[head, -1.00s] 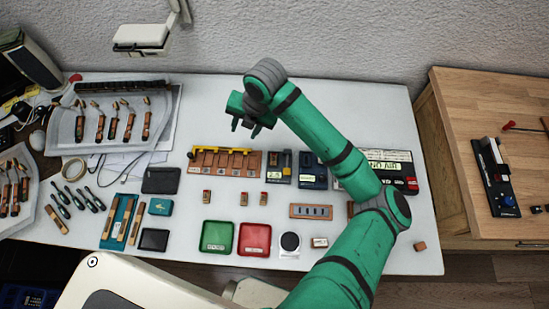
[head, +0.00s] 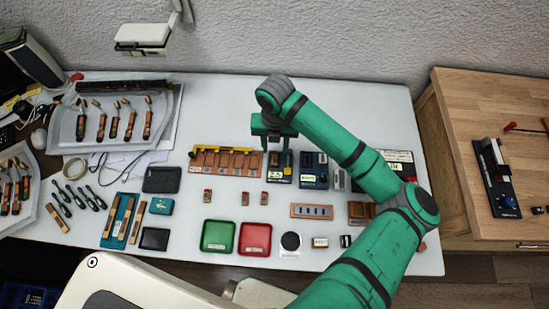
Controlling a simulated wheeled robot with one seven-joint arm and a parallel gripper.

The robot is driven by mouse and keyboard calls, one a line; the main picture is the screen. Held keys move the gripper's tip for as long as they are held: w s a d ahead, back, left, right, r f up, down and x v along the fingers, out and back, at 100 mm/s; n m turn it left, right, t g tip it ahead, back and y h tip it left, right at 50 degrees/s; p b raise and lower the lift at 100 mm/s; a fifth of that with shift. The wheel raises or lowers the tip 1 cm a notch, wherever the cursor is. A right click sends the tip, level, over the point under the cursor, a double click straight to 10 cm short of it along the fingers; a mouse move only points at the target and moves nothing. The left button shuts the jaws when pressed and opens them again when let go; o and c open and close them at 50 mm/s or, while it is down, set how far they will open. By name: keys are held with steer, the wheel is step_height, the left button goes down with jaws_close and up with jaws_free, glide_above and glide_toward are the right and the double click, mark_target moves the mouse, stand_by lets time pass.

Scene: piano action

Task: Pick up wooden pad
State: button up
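I cannot tell for certain which piece is the wooden pad. Three small upright wood-coloured pieces stand in a row mid-table: a left one (head: 207,196), a middle one (head: 245,199) and a right one (head: 264,199). A brown wooden block (head: 357,212) lies further right, partly behind my arm. My gripper (head: 275,148) points down over the back of the table, at a dark blue device (head: 280,172). Its two fingers look apart with nothing visible between them. None of the wooden pieces is in it.
A long wooden rack with a yellow bar (head: 225,162) stands left of my gripper. A second blue device (head: 314,172) stands right. Green (head: 217,250) and red (head: 255,253) trays lie in front. A slotted wooden strip (head: 311,212) is near my arm. The table behind is clear.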

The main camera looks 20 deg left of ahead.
mark_target(274, 156)
steer(key=f, duration=0.3)
steer(key=shift+s+f, duration=0.2)
steer(key=shift+f, duration=0.05)
steer(key=shift+w+f, duration=0.15)
steer(key=shift+f, duration=0.4)
steer(key=shift+d, duration=0.15)
jaws_close()
steer(key=shift+a, duration=0.3)
steer(key=shift+r, duration=0.15)
